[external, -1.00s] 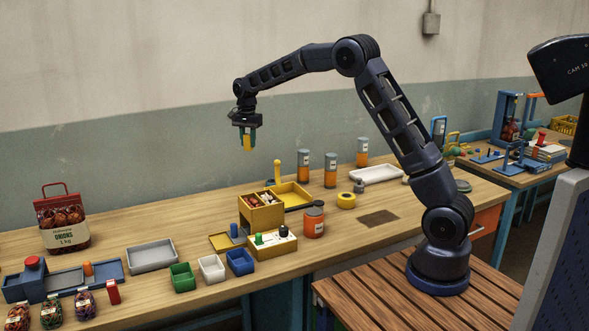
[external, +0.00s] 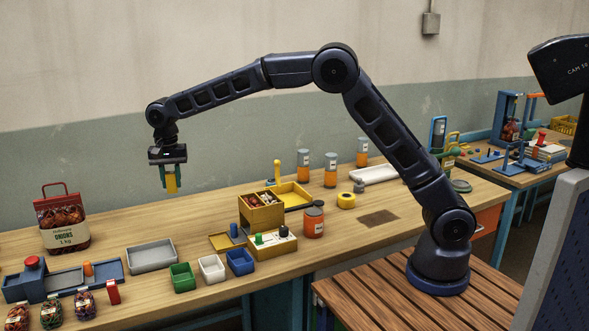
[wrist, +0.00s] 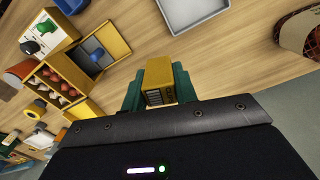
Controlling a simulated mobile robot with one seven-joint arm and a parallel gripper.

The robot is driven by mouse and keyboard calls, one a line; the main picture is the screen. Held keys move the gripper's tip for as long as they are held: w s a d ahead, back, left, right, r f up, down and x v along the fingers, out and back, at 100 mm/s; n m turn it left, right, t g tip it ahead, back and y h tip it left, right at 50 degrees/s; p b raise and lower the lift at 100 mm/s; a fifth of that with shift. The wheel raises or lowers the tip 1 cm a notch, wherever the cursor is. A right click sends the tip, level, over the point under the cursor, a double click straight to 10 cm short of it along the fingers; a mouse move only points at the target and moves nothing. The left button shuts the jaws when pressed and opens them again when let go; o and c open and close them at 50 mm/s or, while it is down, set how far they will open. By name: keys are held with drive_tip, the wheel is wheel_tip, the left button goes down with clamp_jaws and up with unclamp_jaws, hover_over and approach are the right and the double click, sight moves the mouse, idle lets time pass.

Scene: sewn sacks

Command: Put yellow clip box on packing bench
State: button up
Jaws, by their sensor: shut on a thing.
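My gripper (external: 170,179) is shut on the yellow clip box (external: 172,184) and holds it in the air above the left part of the wooden bench (external: 115,232). In the wrist view the yellow clip box (wrist: 158,78) sits between the green fingers, with a dark slotted side showing. The bench top lies below it, clearly apart from it. I cannot tell from the frames which table is called the packing bench.
A grey tray (external: 151,256) lies below on the bench, with a sack of onions (external: 62,220) to its left. Green (external: 181,278), white (external: 212,268) and blue (external: 240,262) bins stand in front. A yellow drawer box (external: 262,212) stands right. Bare wood lies behind the grey tray.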

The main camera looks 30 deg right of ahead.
drive_tip(key=s+a+n, duration=0.2)
drive_tip(key=s+a, duration=0.4)
drive_tip(key=s, duration=0.4)
drive_tip(key=s+a+n, duration=0.1)
drive_tip(key=s+a, duration=0.4)
drive_tip(key=s, duration=0.4)
drive_tip(key=f, duration=2)
drive_tip(key=shift+s+a, duration=0.1)
drive_tip(key=shift+a, duration=0.1)
drive_tip(key=shift+f, duration=0.15)
drive_tip(key=o, duration=1)
drive_tip(key=shift+c, duration=0.2)
wheel_tip(320, 180, up, 12)
